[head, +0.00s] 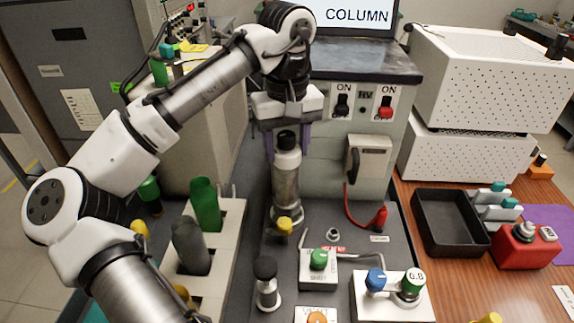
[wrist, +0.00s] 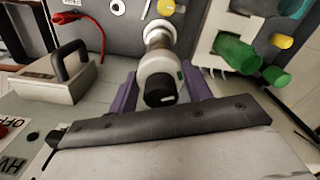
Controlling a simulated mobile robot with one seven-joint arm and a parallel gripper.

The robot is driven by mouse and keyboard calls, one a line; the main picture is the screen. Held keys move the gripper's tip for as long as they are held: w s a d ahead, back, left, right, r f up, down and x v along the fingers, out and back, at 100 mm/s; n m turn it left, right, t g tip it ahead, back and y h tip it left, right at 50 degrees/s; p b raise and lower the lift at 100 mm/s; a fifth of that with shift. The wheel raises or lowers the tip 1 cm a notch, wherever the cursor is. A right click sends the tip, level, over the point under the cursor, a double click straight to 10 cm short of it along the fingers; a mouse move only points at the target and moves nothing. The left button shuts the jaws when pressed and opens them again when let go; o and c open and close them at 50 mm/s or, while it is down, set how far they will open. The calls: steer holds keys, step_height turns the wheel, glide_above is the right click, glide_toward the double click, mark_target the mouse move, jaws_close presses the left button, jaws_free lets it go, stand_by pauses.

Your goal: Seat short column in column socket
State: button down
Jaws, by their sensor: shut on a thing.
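The column (head: 286,180) has a black cap, a pale collar and a silver metal body. It stands roughly upright on the dark deck in front of the grey cabinet. My gripper (head: 287,147) points down with its purple fingers on either side of the column's upper part, shut on it. In the wrist view the fingers flank the white collar of the column (wrist: 158,75), with its black cap towards the camera. A yellow knob (head: 285,225) is at the column's foot. I cannot tell whether the lower end is fully inside the socket, which is hidden.
A pale rack (head: 232,225) with green and grey bottles stands left. A black-capped metal cylinder (head: 266,285) and valve boxes (head: 390,297) stand in front. A red-tipped cable (head: 380,217) lies right of the column. A black tray (head: 450,222) is on the wooden table.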

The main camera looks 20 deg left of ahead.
steer(key=shift+f+b, duration=1.1)
steer(key=shift+f, duration=0.6)
steer(key=c, duration=0.6)
jaws_free()
steer(key=shift+c, duration=0.2)
step_height(320, 180, up, 12)
steer(key=shift+r+p, duration=0.15)
steer(key=shift+p, duration=0.15)
